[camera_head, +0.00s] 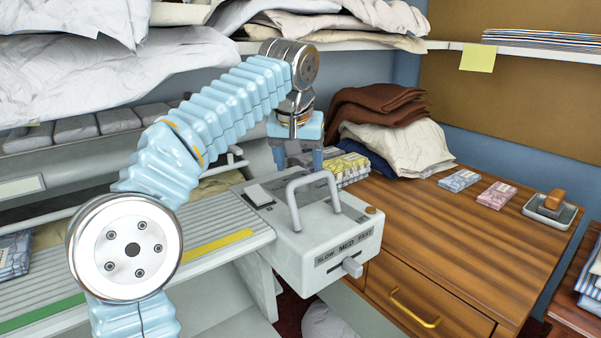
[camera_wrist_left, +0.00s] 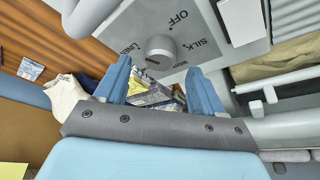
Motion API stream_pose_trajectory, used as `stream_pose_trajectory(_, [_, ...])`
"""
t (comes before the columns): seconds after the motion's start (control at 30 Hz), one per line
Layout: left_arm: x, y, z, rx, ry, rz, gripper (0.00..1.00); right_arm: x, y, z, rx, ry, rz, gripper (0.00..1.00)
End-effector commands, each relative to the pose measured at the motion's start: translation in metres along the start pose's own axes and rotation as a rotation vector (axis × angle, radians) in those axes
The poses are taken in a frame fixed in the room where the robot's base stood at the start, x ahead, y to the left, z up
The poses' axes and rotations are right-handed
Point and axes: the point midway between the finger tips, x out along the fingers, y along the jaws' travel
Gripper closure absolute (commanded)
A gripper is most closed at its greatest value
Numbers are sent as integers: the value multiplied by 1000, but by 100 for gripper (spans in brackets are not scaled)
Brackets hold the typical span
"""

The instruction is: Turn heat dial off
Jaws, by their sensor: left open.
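My right gripper is out of view.
A metal loop handle (camera_head: 314,182) rises from the control box, close to my left gripper. A speed lever (camera_head: 352,267) is on its front. Yellow packets (camera_head: 350,166) stand behind the box. Folded cloths (camera_head: 400,150) lie on the wooden table (camera_head: 440,225), whose front is clear.

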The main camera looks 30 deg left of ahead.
Motion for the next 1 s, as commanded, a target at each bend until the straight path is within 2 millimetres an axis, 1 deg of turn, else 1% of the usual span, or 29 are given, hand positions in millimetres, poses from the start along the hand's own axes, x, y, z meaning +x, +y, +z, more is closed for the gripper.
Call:
stream_pose_trajectory(0.03, [10,-1,1,0,-3,-1,31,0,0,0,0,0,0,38])
stream_pose_trajectory(0.1, [20,0,0,-1,-2,0,31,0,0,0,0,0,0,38])
stream_pose_trajectory(0.2, [30,0,0,-1,-1,1,31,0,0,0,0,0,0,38])
stream_pose_trajectory(0.33, [37,0,0,-1,-1,1,31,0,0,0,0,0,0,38])
stream_pose_trajectory(0.57, [37,0,0,-1,0,1,31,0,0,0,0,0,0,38])
stream_pose_trajectory(0.67, [37,0,0,0,0,1,44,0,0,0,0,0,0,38])
stream_pose_trajectory(0.93, [37,0,0,0,0,1,85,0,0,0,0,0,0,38])
stream_pose_trajectory(0.97, [37,0,0,0,0,1,87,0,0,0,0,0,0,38])
stream_pose_trajectory(1.0, [37,0,0,0,0,1,87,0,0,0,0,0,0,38])
